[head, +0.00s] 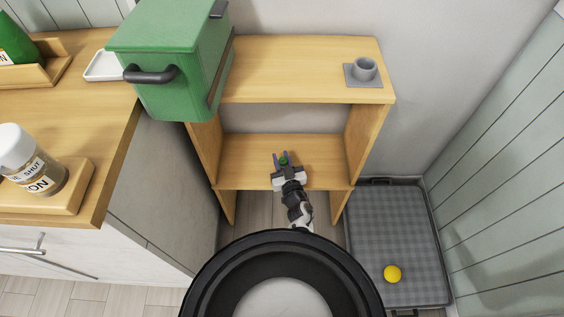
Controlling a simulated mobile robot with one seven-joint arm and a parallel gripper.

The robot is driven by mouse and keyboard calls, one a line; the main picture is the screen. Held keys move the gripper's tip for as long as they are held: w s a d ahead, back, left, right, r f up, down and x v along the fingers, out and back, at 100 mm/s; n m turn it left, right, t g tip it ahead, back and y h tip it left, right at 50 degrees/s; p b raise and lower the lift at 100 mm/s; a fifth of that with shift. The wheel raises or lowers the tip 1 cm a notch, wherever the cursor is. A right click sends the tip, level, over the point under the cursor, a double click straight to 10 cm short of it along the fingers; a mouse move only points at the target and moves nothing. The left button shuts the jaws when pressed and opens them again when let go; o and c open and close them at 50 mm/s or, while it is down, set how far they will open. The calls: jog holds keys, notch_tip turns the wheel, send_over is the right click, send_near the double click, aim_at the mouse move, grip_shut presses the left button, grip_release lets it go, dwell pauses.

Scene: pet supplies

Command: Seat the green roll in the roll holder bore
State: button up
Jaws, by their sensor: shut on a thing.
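The green roll (283,160) is a small green piece between the fingers of my gripper (282,158). My gripper is shut on it, over the lower shelf of the wooden shelf unit. Most of the roll is hidden by the gripper, so its tilt cannot be told. The roll holder (365,69) is a grey cup-like cylinder on a square grey base. It stands on the right part of the top shelf, with its opening facing up. The gripper is apart from it, lower and to the left in the picture.
A green bin (168,60) with a dark handle stands on the top shelf's left end. The top shelf (290,65) is clear between bin and holder. A wooden counter (85,100) with a jar (30,160) is at left. A yellow ball (392,273) lies on a grey mat (395,235).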

aim_at(284, 161)
notch_tip(284, 161, up, 8)
jog(key=p, duration=0.3)
jog(key=shift+s+d+r, duration=0.15)
jog(key=shift+s, duration=0.05)
jog(key=shift+s+d+h, duration=0.2)
jog(key=shift+s+h, duration=0.05)
jog(key=shift+h, duration=0.05)
jog(key=s+h, duration=0.1)
jog(key=s+f+m+h, duration=0.2)
jog(key=shift+s+d+f+t, duration=0.15)
jog(key=shift+d+f+t, duration=0.1)
jog(key=shift+d+t, duration=0.1)
jog(key=shift+s+a+m+h, duration=0.1)
jog(key=shift+a+m+h, duration=0.15)
jog(key=shift+m+h, duration=0.25)
jog(key=shift+r+h, duration=0.1)
jog(key=shift+h, duration=0.2)
